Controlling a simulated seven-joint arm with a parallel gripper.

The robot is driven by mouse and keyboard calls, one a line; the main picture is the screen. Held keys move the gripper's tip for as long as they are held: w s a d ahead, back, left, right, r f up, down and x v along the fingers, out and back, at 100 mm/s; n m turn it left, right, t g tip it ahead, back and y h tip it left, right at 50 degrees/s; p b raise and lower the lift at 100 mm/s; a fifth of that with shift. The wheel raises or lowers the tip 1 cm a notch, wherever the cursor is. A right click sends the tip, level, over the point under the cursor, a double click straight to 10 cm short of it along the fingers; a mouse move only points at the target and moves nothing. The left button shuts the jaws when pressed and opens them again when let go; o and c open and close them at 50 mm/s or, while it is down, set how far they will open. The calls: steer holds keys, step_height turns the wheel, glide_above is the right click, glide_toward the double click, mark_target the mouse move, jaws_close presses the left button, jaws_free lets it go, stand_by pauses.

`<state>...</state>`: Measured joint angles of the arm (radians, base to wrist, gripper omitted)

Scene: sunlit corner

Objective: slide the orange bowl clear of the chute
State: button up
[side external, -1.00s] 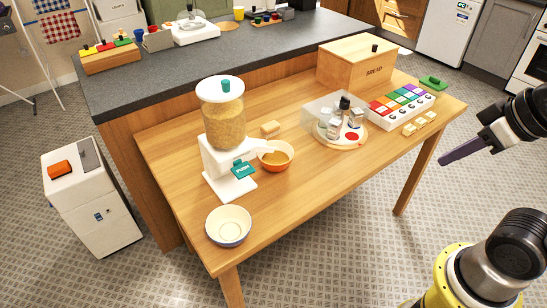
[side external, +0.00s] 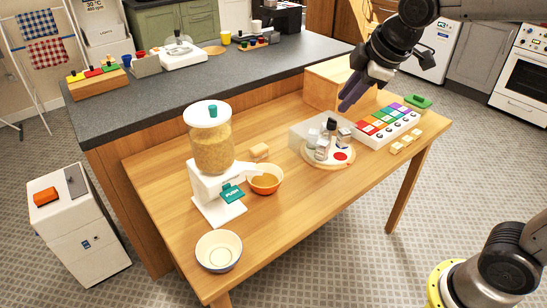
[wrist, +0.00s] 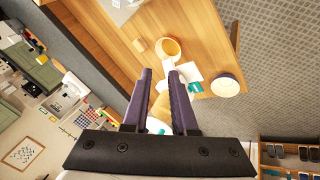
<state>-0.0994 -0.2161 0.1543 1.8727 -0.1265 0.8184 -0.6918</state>
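The orange bowl (side external: 265,190) stands on the table with its left edge under the chute (side external: 252,174) of the white dispenser (side external: 204,181). Brownish contents show in the bowl. The dispenser has a clear hopper of grain and a teal push lever (side external: 232,193). In the wrist view the orange bowl (wrist: 168,55) lies beyond my fingertips. My gripper (side external: 345,104) is high above the back right of the table, well away from the bowl. Its purple fingers (wrist: 160,72) are apart with nothing held; they partly hide the dispenser in the wrist view.
A white-and-blue bowl (side external: 219,251) stands at the table's front left. A small wooden block (side external: 259,150) lies behind the orange bowl. A round board with jars (side external: 322,158), a colored button box (side external: 388,128) and a wooden box (side external: 322,90) occupy the right. Front table space is clear.

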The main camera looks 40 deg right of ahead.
steer(key=w+a+f+n+g, duration=0.1)
steer(key=w+a+f+n, duration=0.25)
steer(key=w+f, duration=0.55)
steer(key=g, duration=0.3)
glide_above(271, 187)
steer(key=s+a, duration=0.1)
steer(key=s, duration=0.2)
step_height(271, 187, down, 10)
steer(key=f, duration=0.1)
steer(key=shift+w+r+n, duration=0.25)
steer(key=shift+n, duration=0.1)
steer(key=shift+f, duration=0.1)
steer(key=w+f, duration=0.1)
steer(key=f, duration=0.3)
steer(key=w+f, duration=0.1)
steer(key=f, duration=0.3)
steer(key=w+d+f, duration=0.1)
steer(key=f, duration=0.4)
steer(key=shift+f, duration=0.1)
jaws_close()
steer(key=shift+s+f, duration=0.15)
